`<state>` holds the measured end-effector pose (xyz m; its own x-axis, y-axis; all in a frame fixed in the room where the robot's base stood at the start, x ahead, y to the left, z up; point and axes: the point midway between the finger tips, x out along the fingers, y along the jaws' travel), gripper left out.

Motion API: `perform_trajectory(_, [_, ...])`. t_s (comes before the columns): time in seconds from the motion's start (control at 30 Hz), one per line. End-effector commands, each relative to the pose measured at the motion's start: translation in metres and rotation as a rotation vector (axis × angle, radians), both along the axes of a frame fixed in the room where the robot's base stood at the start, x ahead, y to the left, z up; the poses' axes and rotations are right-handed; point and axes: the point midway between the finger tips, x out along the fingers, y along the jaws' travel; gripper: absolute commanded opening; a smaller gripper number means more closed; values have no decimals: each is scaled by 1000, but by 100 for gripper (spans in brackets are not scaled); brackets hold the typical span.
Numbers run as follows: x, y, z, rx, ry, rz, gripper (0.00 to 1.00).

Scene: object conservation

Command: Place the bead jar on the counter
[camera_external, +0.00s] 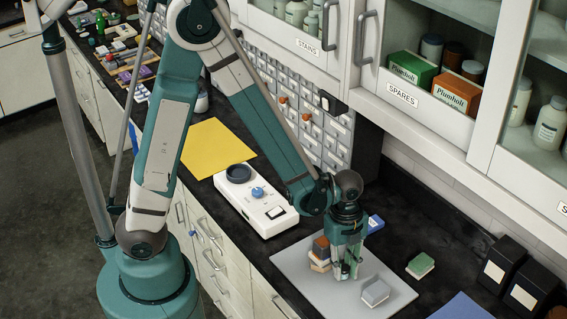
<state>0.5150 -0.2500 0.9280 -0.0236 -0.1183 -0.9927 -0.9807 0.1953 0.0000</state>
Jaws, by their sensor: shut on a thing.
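My gripper (346,272) points straight down over a grey mat (322,292) on the counter. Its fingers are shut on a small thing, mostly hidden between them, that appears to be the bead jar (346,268). The jar's base is very low, and I cannot tell whether it touches the mat. The black counter (400,222) runs along the wall under the cabinets.
Stacked orange-brown blocks (320,255) stand just left of my gripper, and a grey-white block (375,292) just right. A green-topped block (420,266) lies beyond the mat. A white instrument (257,200), yellow sheet (215,148) and black boxes (503,266) occupy the counter.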

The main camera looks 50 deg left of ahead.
Motion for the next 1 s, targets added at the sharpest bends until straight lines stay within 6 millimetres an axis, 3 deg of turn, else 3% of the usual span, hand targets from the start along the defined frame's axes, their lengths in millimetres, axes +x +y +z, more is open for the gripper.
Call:
perform_trajectory(0.47, [0,0,20,0,0,0,6])
perform_trajectory(1.0, [-1,0,79,0,0,0,6])
